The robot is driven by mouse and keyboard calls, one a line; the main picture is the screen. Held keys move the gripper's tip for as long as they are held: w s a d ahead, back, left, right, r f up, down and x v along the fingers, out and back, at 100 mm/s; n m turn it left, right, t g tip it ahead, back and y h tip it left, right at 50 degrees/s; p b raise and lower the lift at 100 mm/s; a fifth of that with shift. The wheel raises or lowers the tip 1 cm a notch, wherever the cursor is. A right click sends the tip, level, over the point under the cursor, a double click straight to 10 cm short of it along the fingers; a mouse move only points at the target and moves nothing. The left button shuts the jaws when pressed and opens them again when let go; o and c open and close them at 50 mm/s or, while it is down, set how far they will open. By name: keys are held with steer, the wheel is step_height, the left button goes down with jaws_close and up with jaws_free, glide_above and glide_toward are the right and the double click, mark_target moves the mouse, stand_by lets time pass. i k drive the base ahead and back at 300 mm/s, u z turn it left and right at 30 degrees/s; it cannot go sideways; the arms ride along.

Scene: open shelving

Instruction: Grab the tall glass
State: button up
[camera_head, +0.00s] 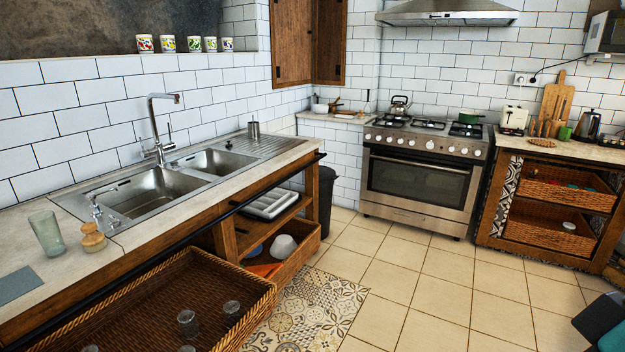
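A tall, pale greenish see-through glass (47,233) stands upright on the counter at the left, near the front edge and left of the sink. A small round wooden brush or pot (92,237) stands just right of it, with a small gap that is hard to judge. My gripper's fingers do not show in this view. A dark shape cut off at the lower right edge may be part of my arm, well away from the glass.
A grey mat (17,285) lies in front of the glass. The double sink (150,195) with its taps is behind and right. A wicker drawer (150,300) with several short glasses juts out below the counter. The tiled floor (420,290) is open.

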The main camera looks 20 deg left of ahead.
mark_target(44, 225)
steer(key=u, duration=0.45)
steer(key=i, duration=0.9)
steer(key=u, duration=1.8)
steer(key=i, duration=0.9)
steer(key=u, duration=1.05)
steer(key=i, duration=0.55)
steer(key=u, duration=0.2)
